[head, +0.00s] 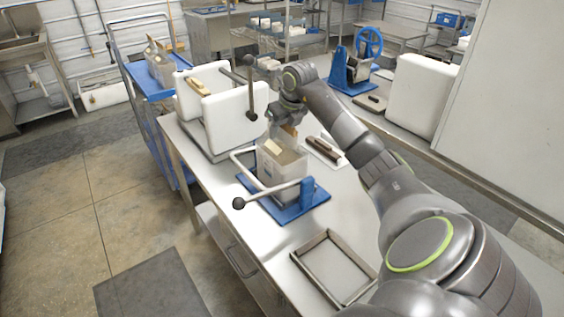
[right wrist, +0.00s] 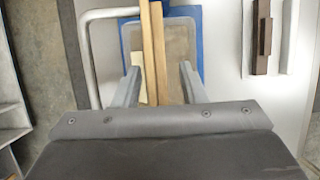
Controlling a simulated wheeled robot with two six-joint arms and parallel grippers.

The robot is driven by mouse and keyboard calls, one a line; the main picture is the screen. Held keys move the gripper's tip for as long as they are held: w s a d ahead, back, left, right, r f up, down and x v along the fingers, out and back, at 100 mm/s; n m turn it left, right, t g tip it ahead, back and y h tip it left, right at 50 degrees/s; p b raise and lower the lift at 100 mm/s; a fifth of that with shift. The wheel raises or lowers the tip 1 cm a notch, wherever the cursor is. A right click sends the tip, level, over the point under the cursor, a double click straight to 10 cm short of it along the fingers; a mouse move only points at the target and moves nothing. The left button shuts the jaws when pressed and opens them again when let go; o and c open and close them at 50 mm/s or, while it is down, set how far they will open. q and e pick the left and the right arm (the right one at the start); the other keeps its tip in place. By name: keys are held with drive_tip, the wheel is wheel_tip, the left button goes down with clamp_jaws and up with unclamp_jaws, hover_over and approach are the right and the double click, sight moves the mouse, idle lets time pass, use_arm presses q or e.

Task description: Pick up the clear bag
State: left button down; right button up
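The clear bag (head: 280,165) stands upright on a blue base (head: 308,205) on the steel table, with pale contents and tan wooden strips at its top. My right gripper (head: 288,124) is just above the bag, pointing down. In the right wrist view, the gripper's two fingers (right wrist: 159,70) are spread apart, with the wooden strips (right wrist: 153,45) running between them and a visible gap to the right. The bag (right wrist: 178,42) and blue base (right wrist: 132,35) show below. Whether the fingers touch anything is unclear. My left gripper is not in view.
A lever with a black knob (head: 239,203) crosses in front of the bag. White blocks (head: 232,112) with another lever stand behind left. An empty metal frame (head: 334,268) lies at the near table edge. A dark bar (head: 324,150) lies right of the bag. Similar bags (head: 160,65) stand on a blue cart.

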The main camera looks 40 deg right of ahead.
drive_tip(key=shift+f, duration=0.15)
drive_tip(key=shift+c, duration=0.4)
clamp_jaws()
drive_tip(key=shift+r, duration=0.2)
